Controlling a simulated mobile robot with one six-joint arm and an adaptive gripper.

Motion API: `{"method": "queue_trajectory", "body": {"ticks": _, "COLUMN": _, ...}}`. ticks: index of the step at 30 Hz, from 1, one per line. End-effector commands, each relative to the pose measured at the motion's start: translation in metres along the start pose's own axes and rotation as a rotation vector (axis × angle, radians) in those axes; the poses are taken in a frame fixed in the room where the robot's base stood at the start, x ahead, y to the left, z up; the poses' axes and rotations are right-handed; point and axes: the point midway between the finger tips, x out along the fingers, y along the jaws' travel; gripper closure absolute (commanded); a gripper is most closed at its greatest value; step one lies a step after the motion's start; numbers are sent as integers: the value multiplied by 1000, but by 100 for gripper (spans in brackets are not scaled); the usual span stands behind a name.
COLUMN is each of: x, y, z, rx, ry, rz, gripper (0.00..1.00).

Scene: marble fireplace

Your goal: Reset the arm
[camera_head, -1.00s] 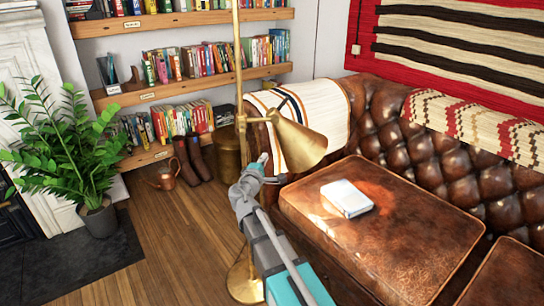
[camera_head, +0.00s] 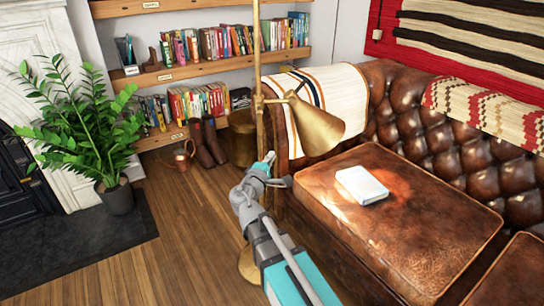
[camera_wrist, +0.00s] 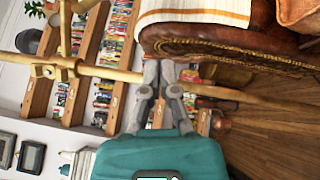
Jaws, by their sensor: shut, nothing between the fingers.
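My gripper (camera_wrist: 159,72) shows in the wrist view. Its two grey fingers meet at the tips with nothing between them, in front of the teal wrist housing (camera_wrist: 160,155). In the head view my arm (camera_head: 262,225) reaches up from the bottom centre, beside the front left edge of the leather sofa. Its far end is small there, so the fingers cannot be made out clearly.
A brass floor lamp (camera_head: 318,126) stands close to my arm; its pole also crosses the wrist view (camera_wrist: 105,72). The brown sofa (camera_head: 400,235) bears a white book (camera_head: 361,185). A potted plant (camera_head: 85,135) and bookshelves (camera_head: 215,60) lie beyond.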

Motion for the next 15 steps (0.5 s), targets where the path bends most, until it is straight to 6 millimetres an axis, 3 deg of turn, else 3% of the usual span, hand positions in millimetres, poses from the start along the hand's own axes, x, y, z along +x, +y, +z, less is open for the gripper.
{"method": "queue_trajectory", "body": {"ticks": 8, "x": 5, "y": -10, "z": 16, "rx": 43, "ry": -38, "rz": -51, "gripper": 100}}
{"method": "queue_trajectory", "body": {"ticks": 15, "x": 13, "y": -48, "z": 63, "rx": 190, "ry": -169, "rz": -235, "gripper": 100}}
